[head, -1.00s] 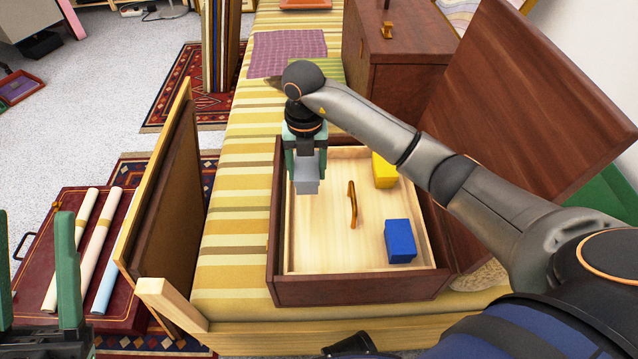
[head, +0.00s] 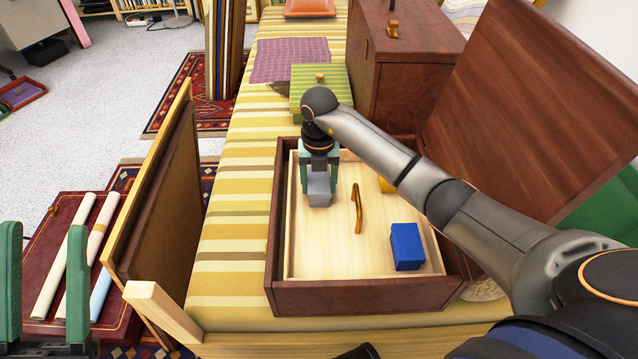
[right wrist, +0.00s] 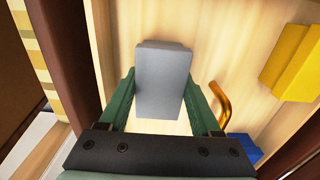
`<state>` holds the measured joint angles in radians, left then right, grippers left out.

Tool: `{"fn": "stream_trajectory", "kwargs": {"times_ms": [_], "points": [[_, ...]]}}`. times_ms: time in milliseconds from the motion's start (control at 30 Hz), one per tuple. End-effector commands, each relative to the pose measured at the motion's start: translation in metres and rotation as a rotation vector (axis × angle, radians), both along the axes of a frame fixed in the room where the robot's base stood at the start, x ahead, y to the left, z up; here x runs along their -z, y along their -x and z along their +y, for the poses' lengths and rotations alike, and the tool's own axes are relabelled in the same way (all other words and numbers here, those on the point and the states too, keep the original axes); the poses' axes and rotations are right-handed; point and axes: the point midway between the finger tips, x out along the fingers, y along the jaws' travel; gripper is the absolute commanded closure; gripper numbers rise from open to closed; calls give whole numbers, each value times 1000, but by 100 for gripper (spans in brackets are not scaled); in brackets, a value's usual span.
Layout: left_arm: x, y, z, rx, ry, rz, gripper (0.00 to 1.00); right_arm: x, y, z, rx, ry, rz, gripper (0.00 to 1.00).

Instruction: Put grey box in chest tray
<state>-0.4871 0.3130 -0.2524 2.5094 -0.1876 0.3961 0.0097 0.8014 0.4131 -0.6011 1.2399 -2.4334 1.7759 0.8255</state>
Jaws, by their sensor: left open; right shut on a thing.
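The grey box (head: 319,187) is held in my right gripper (head: 319,180), over the left part of the chest tray (head: 330,262). The right wrist view shows the grey box (right wrist: 163,80) between the green fingers of that gripper (right wrist: 165,100), with pale tray floor behind it. I cannot tell whether the box touches the floor. The tray is pale wood with a curved brown handle (head: 357,209) in its middle, set in a dark wooden chest (head: 365,298). My left gripper (head: 42,290) is open and empty at the lower left, away from the chest.
A blue block (head: 406,247) sits at the tray's front right. A yellow block (head: 386,185), partly hidden by my right arm, is farther back. The raised lid (head: 530,110) stands on the right. A closed brown chest (head: 415,60) and a green striped box (head: 318,82) are behind.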

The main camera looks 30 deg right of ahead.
Motion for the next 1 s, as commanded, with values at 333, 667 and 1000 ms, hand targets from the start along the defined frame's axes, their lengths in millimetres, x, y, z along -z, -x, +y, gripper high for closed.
{"fn": "stream_trajectory", "kwargs": {"times_ms": [333, 667, 1000], "points": [[0, 0, 0, 1, 1, 0, 50, 3, 0, 0, 0, 1, 0, 8], [-1, 0, 0, 1, 1, 0, 50, -1, 0, 0, 0, -1, 0, 5], [-33, 1, 3, 3, 16, -8, 50, -66, -1, -1, -1, 3, -3, 5]]}}
